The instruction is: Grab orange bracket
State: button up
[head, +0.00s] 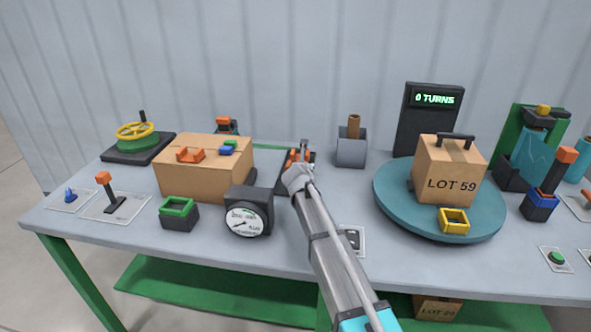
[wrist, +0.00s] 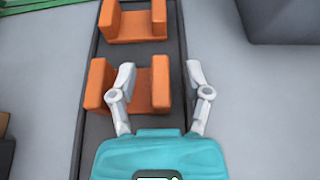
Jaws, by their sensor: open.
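Two orange U-shaped brackets sit on a dark conveyor strip (wrist: 90,130) in the wrist view: a far one (wrist: 135,22) and a near one (wrist: 98,85). My gripper (wrist: 160,72) is open and empty at the near bracket. Its left finger shows over the gap between the near bracket's two uprights, and its right finger is beyond the right upright, past the strip's edge. Whether either finger touches is unclear. In the head view my gripper (head: 303,152) largely covers these brackets. Another orange bracket (head: 190,155) lies on a cardboard box (head: 190,180) at left.
A grey block holder (head: 351,152) stands close to the right of the strip. A dial gauge (head: 246,215) stands to its front left. A teal turntable (head: 400,205) with a LOT 59 box (head: 449,172) is further right. A grey wall is behind the table.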

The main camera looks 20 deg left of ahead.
grip_shut()
jog(key=shift+r, duration=0.1)
dwell(0.4)
notch_tip(320, 180, up, 2)
jog(key=p, duration=0.2)
jog(key=shift+r+p, duration=0.2)
jog(key=shift+p, duration=0.15)
jog(key=s+a+r+p, duration=0.4)
jog(key=s+r+p, duration=0.6)
jog(key=s, duration=0.3)
jog(key=shift+s+r, duration=0.2)
